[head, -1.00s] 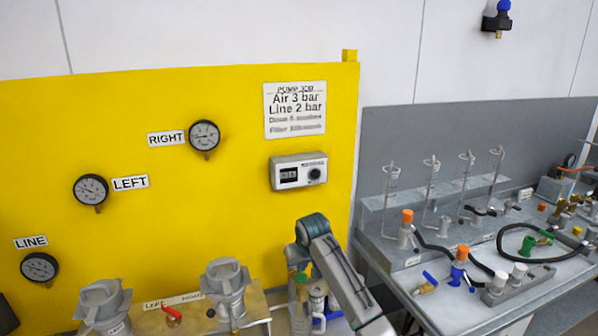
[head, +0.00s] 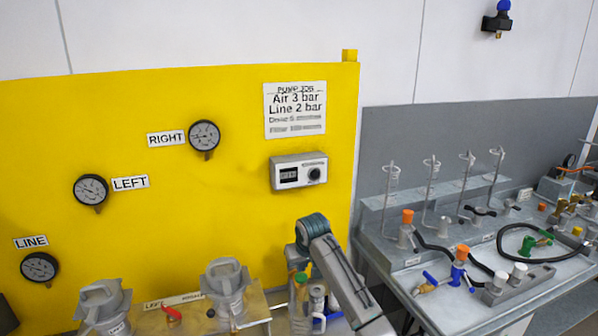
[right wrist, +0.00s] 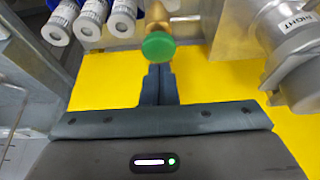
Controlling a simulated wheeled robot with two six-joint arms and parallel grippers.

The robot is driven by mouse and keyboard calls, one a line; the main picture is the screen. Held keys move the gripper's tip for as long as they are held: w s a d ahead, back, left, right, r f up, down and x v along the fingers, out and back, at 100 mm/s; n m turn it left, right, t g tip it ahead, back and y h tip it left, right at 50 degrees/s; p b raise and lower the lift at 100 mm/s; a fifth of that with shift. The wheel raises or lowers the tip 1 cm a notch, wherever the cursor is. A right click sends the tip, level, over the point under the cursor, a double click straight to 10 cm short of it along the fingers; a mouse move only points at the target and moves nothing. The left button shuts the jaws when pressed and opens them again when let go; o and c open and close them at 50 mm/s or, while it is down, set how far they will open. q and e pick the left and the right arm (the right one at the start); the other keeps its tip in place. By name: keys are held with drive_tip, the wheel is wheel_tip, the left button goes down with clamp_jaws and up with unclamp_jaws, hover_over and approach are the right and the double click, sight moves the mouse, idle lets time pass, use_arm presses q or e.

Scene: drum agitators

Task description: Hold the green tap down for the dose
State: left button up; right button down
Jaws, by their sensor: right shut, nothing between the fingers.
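The green tap (head: 300,278) is a small round green knob low at the front of the yellow panel. In the right wrist view the green tap (right wrist: 158,46) sits on a brass fitting, straight ahead of the fingertips. My right gripper (right wrist: 158,70) is shut and empty, its tips right at the lower edge of the green tap; I cannot tell whether they press on it. In the head view my right gripper (head: 299,264) is above the tap, partly hidden by its own arm. My left gripper is not in view.
A timer box (head: 299,172) and a sign (head: 295,110) are on the yellow panel, with the RIGHT (head: 204,136), LEFT (head: 91,190) and LINE (head: 39,268) gauges. A grey RIGHT-labelled fitting (right wrist: 296,62) is close beside the gripper. White cylinders (right wrist: 90,20) stand left.

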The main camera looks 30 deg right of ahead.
drive_tip(key=shift+f, duration=0.1)
drive_tip(key=shift+f, duration=1.25)
idle(6.7)
